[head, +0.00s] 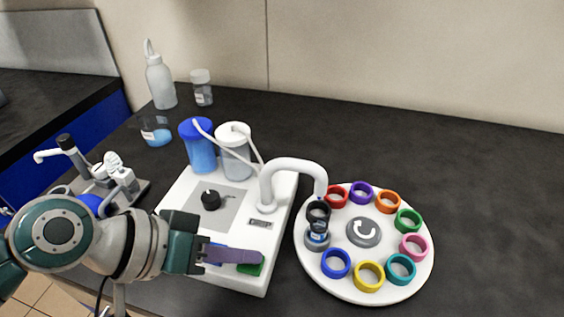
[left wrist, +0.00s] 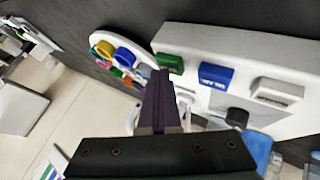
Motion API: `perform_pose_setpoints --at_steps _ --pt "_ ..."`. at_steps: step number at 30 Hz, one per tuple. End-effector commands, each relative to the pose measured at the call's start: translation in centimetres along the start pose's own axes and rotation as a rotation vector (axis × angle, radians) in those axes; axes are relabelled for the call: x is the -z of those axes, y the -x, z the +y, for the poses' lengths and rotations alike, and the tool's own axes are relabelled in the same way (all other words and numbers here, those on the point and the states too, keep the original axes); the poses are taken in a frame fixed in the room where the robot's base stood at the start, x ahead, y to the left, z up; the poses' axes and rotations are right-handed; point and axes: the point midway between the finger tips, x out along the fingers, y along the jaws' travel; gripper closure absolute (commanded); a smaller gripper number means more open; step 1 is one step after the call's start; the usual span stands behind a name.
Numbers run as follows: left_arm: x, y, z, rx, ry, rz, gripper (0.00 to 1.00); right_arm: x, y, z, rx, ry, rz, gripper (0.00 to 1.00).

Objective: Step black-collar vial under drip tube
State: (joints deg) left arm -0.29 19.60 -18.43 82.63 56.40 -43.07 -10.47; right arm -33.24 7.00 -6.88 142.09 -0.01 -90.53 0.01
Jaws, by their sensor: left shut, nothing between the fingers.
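The white round carousel (head: 340,284) carries a ring of coloured collars. The black-collar vial (head: 318,212), with some blue inside, stands upright at its left side. The end of the white drip tube (head: 292,165) is just above this vial's mouth; exact alignment is hard to tell. My left gripper (head: 256,257) is shut and empty, its purple fingers over the front of the white machine (head: 278,228) by the green button (head: 256,269). In the left wrist view, the fingers (left wrist: 162,78) point at the green button (left wrist: 169,63), beside the blue button (left wrist: 217,75). Contact cannot be told.
A black knob (head: 210,199) sits on the machine's grey panel. A blue bottle (head: 199,150) and a whitish bottle (head: 235,155) stand at its back. A squeeze bottle (head: 160,82), a jar (head: 202,90) and a beaker (head: 156,133) stand behind. The right of the bench is clear.

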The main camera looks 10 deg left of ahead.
Motion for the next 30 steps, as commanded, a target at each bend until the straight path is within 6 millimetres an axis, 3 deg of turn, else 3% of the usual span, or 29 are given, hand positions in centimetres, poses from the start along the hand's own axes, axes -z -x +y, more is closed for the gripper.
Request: perform_pose_setpoints --at_steps 9,20,30 --pt "0.8 1.2 0.8 0.001 0.000 -0.001 1.00 0.5 1.6 0.1 0.000 0.001 0.000 0.00" --pt "0.8 1.2 0.9 0.000 0.000 -0.001 1.00 0.5 1.6 0.1 0.000 0.000 0.000 0.00" --pt "2.4 3.4 2.5 0.000 -0.001 0.000 1.00 1.4 4.5 0.1 0.000 0.000 0.000 0.00"
